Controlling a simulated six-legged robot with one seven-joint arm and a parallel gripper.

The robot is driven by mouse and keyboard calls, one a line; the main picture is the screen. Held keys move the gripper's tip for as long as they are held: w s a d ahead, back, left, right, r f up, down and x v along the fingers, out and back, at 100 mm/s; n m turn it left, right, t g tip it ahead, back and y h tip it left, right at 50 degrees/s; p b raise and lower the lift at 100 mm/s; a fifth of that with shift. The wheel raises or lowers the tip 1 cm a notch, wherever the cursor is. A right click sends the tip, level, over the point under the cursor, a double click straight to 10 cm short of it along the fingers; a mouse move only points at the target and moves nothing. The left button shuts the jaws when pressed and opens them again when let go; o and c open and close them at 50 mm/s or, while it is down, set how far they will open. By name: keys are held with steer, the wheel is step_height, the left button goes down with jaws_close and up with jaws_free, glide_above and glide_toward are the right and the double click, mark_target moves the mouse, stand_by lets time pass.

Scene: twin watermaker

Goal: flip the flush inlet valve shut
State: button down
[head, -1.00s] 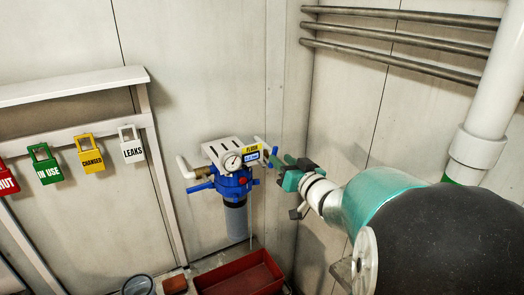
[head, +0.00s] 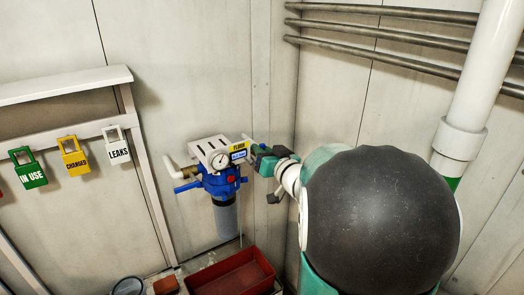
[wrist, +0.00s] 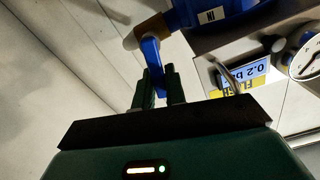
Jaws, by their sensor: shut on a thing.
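The blue filter unit (head: 222,182) hangs on the wall. A blue lever (wrist: 151,52) on its right-side pipe shows in the wrist view, joined to a brass-coloured fitting (wrist: 146,31). My gripper (wrist: 160,78) is shut on this lever, with its dark green fingers on either side of it. In the head view my gripper (head: 253,153) is at the right side of the unit, and the lever is mostly hidden there. A second blue lever (head: 187,187) sticks out at the unit's left side, clear of my gripper.
A gauge (head: 221,159) and a small display (head: 238,155) sit beside the yellow label (head: 239,146). A red tray (head: 232,274) stands below. Pipes (head: 390,33) run along the right wall. Hanging tags (head: 73,155) are at the left.

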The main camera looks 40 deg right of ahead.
steer(key=shift+a+n, duration=0.25)
steer(key=shift+n, duration=0.5)
steer(key=shift+a+n, duration=0.25)
steer(key=shift+n, duration=0.5)
steer(key=c, duration=1.4)
jaws_free()
steer(key=shift+c, duration=0.2)
steer(key=shift+a, duration=0.1)
